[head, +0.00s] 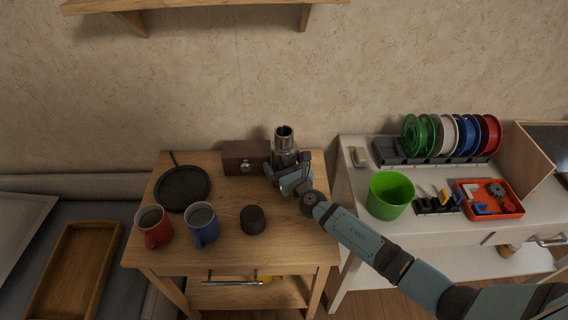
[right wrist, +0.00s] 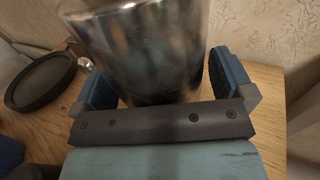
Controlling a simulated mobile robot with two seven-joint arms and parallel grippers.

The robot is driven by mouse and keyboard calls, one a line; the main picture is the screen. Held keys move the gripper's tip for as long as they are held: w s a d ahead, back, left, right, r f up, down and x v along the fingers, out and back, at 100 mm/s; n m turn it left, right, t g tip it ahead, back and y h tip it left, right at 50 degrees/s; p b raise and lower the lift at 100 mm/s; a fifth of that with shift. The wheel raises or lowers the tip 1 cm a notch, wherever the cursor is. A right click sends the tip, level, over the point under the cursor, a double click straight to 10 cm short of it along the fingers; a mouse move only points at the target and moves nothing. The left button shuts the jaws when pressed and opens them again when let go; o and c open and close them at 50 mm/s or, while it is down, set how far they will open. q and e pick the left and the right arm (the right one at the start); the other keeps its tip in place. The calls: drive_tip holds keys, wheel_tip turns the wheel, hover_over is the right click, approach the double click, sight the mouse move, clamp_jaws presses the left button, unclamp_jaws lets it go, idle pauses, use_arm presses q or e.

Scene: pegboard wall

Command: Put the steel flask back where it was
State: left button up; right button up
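The steel flask (head: 284,138) is a shiny upright cylinder with an open-looking top, at the back right of the wooden table. It fills the upper middle of the right wrist view (right wrist: 140,45). My right gripper (head: 288,172) reaches it from the front right. In the right wrist view its two blue fingers (right wrist: 160,85) stand on either side of the flask and appear to press its sides. The gripper hides the flask's lower part in the head view, so I cannot tell whether it touches the table. My left gripper is out of view.
A wooden box (head: 246,158) stands close left of the flask. A black round plate (head: 183,186), red mug (head: 154,228), blue mug (head: 203,224) and dark cylinder (head: 252,219) share the table (head: 228,258). A green cup (head: 389,196) stands on the white bench at right.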

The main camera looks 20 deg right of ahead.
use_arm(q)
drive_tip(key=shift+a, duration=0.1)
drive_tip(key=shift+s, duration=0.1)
use_arm(e)
drive_tip(key=shift+r, duration=0.1)
drive_tip(key=shift+s+r+p, duration=0.1)
drive_tip(key=shift+r+p, duration=0.05)
drive_tip(key=shift+p, duration=0.15)
drive_tip(key=s, duration=0.3)
drive_tip(key=s+d, duration=0.1)
drive_tip(key=s, duration=0.3)
drive_tip(key=s+d, duration=0.1)
drive_tip(key=s, duration=0.2)
drive_tip(key=shift+s, duration=0.85)
